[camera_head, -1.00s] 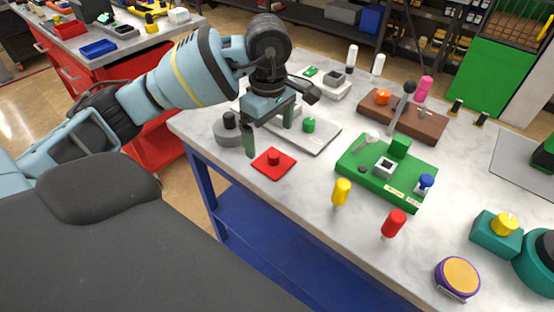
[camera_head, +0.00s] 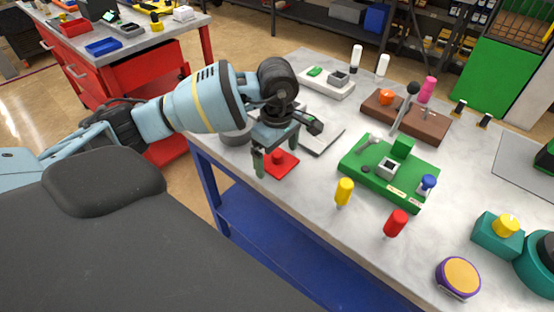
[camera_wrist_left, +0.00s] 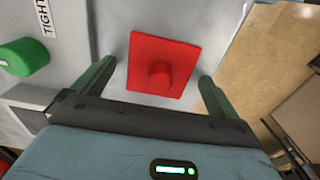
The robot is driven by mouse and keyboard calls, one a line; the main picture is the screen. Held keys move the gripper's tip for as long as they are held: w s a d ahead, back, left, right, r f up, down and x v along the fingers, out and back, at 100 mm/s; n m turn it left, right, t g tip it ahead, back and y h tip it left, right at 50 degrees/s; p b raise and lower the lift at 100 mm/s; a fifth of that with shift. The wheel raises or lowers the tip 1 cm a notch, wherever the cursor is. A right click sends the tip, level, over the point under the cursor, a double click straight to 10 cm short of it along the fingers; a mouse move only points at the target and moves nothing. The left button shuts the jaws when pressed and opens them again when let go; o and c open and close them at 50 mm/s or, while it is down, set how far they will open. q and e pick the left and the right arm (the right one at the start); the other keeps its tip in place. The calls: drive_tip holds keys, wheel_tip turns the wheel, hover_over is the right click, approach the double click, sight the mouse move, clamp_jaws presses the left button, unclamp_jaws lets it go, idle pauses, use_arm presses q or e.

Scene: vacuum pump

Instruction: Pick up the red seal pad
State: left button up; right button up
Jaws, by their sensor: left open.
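The red seal pad (camera_head: 284,165) is a flat red square with a round knob on top, lying on the workbench near its left edge. In the left wrist view the pad (camera_wrist_left: 172,55) is fully seen, with its knob between the two finger lines. My left gripper (camera_head: 276,160) is open and empty above the pad, with one finger on each side of the knob. Its fingers (camera_wrist_left: 153,88) also show in the left wrist view. In the head view the gripper partly covers the pad. My right gripper is not in view.
A grey plate (camera_head: 322,138) lies just behind the pad, and a grey round part (camera_head: 236,136) stands to its left. A green board (camera_head: 380,185) with fittings is to the right. Yellow (camera_head: 344,190) and red (camera_head: 396,222) screwdrivers stand nearer the front. The bench edge is close to the pad.

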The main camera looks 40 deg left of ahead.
sight(277, 153)
use_arm(q)
drive_tip(key=c, duration=1.1)
drive_tip(key=shift+o, duration=0.2)
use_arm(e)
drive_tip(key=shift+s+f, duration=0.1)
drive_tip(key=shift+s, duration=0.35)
use_arm(q)
drive_tip(key=shift+r, duration=0.1)
drive_tip(key=shift+r, duration=0.45)
wheel_tip(277, 153, up, 2)
drive_tip(key=shift+r, duration=0.2)
drive_tip(key=s+r+b, duration=0.1)
drive_tip(key=s, duration=1.5)
drive_tip(key=shift+d+r+b, duration=0.25)
drive_tip(key=shift+d+b, duration=0.05)
drive_tip(key=shift+b, duration=0.05)
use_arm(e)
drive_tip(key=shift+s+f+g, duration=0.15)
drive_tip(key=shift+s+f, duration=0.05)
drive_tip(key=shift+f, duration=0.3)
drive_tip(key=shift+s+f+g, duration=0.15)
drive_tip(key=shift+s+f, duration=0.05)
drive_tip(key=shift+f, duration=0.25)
